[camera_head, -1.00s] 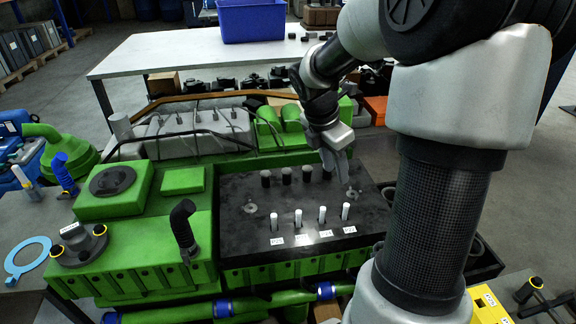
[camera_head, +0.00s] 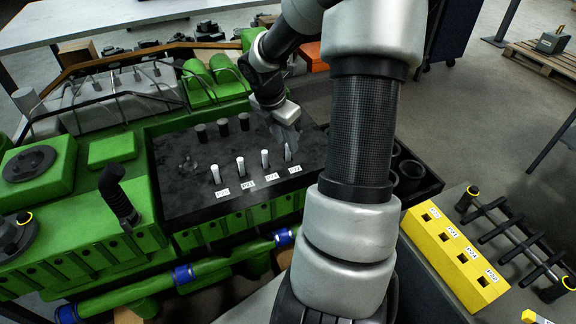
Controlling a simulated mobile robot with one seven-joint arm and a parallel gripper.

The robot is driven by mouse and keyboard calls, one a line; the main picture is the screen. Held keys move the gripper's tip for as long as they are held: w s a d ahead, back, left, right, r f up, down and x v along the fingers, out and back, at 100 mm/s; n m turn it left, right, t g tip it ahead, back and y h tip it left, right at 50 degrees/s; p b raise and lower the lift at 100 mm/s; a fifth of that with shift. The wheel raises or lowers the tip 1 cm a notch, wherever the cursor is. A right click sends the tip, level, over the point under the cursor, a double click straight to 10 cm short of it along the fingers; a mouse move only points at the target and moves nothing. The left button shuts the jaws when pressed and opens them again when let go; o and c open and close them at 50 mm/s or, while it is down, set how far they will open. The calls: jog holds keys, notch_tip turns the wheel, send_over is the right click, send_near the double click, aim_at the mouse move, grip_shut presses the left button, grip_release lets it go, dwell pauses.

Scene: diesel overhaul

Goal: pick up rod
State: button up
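Several white rods stand upright in a row on the dark plate (camera_head: 180,205) on top of the green engine. Three show clearly: a left rod (camera_head: 215,174), a second rod (camera_head: 241,168) and a third rod (camera_head: 265,159). Each has a small white label in front of it, too small to read surely. The rightmost rod (camera_head: 288,151) looks greyer, and its top is at my gripper. My gripper (camera_head: 287,136) points down over this rod. Its fingers are blurred against the dark plate, so I cannot tell whether they are open or touch the rod.
Short black cylinders (camera_head: 223,127) stand behind the rods, close to my gripper. A yellow block (camera_head: 455,250) with square holes and labels sits at the right, beside a black rack (camera_head: 515,240). A green pipe with blue bands (camera_head: 184,275) runs along the engine's front.

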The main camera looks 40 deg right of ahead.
jog(key=b+x, duration=0.2)
jog(key=x, duration=0.3)
grip_shut()
